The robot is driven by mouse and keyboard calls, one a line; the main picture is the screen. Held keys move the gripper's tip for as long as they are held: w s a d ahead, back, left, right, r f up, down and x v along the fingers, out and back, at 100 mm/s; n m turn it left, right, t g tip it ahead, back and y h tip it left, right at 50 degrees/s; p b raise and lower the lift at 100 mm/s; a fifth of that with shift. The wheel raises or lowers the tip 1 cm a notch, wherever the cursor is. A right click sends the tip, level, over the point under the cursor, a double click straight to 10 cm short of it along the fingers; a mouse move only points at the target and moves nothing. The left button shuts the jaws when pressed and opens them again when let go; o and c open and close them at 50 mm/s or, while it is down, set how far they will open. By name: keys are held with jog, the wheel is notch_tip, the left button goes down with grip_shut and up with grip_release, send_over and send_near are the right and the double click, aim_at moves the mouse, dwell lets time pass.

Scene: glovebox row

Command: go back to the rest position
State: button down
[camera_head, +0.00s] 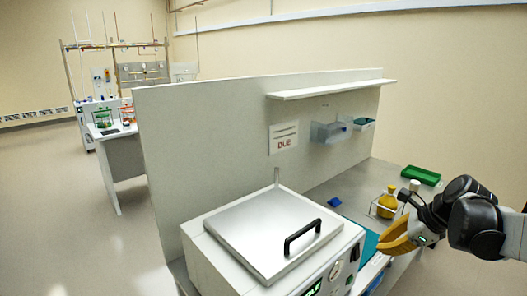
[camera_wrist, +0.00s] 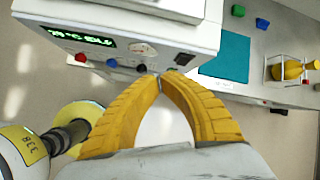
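My gripper (camera_head: 382,241) has yellow curved fingers and hangs at the right of the head view, in front of the bench and beside the white box-shaped device. In the wrist view my gripper (camera_wrist: 161,77) shows its two fingertips together, with nothing held between them. The arm reaches in from the right edge of the head view. The white device (camera_head: 205,251) has a steel lid with a black handle (camera_head: 302,237), and the lid is down. Its front panel (camera_wrist: 110,40) with a green-lit display lies just beyond my fingertips in the wrist view.
A yellow flask (camera_head: 387,203) stands in a wire holder on the bench, near a green tray (camera_head: 421,175) and a blue block (camera_head: 334,202). A teal mat (camera_wrist: 226,56) lies right of the device. A panel with a shelf (camera_head: 330,88) rises behind. Open floor (camera_head: 90,220) lies left.

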jog(key=s+a+f+n+h+b, duration=0.2)
jog(key=s+a+n, duration=0.5)
jog(key=n, duration=0.5)
jog(key=s+a+f+n+t+h+b, duration=0.1)
jog(key=s+a+n+b, duration=0.1)
jog(key=s+a+n, duration=0.6)
jog(key=s+n, duration=0.3)
jog(key=s, duration=0.1)
jog(key=shift+s+a+f+n+t+h, duration=0.15)
jog(key=shift+a+f+n+t+h, duration=0.15)
jog(key=shift+f+n+h, duration=0.1)
